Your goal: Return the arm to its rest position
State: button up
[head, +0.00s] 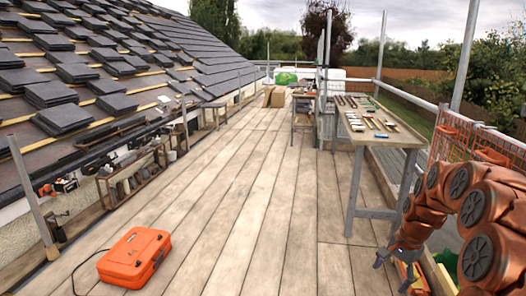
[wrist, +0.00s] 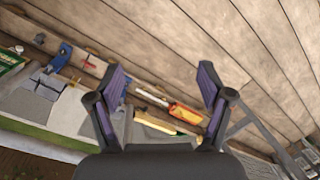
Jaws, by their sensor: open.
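My orange arm (head: 470,215) is folded at the right edge in the head view, beside the workbench. My gripper (head: 381,257) hangs low near the bench's front leg, pointing down. In the wrist view its two dark, purple-padded fingers (wrist: 163,78) stand wide apart with nothing held between them. A tool with an orange handle (wrist: 186,113) and a yellow-handled tool (wrist: 158,124) lie below and beyond the fingers. Whether the fingers touch anything cannot be told.
The workbench (head: 392,136) with small tools stands at right. An orange case (head: 134,257) lies on the planks at front left. A blue tool (wrist: 62,57) lies among the tools below. The middle of the plank deck (head: 235,205) is clear. Orange mesh (head: 470,140) lines the right edge.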

jog(key=s+a+r+n+g+p, duration=0.1)
jog(key=s+a+r+n+p, duration=0.55)
jog(key=s+a+r, duration=0.7)
jog(key=s+a+r+n+p, duration=0.2)
jog(key=s+r+n+p, duration=0.1)
jog(key=s, duration=0.7)
jog(key=s+a+r+n+g+h+p, duration=0.1)
jog(key=s+a+r+n+p, duration=0.1)
jog(key=s, duration=0.9)
notch_tip(320, 180, up, 2)
jog(key=n+p, duration=0.1)
jog(key=p, duration=0.2)
jog(key=shift+s+h, duration=0.2)
jog(key=shift+h, duration=0.1)
jog(key=shift+a, duration=0.1)
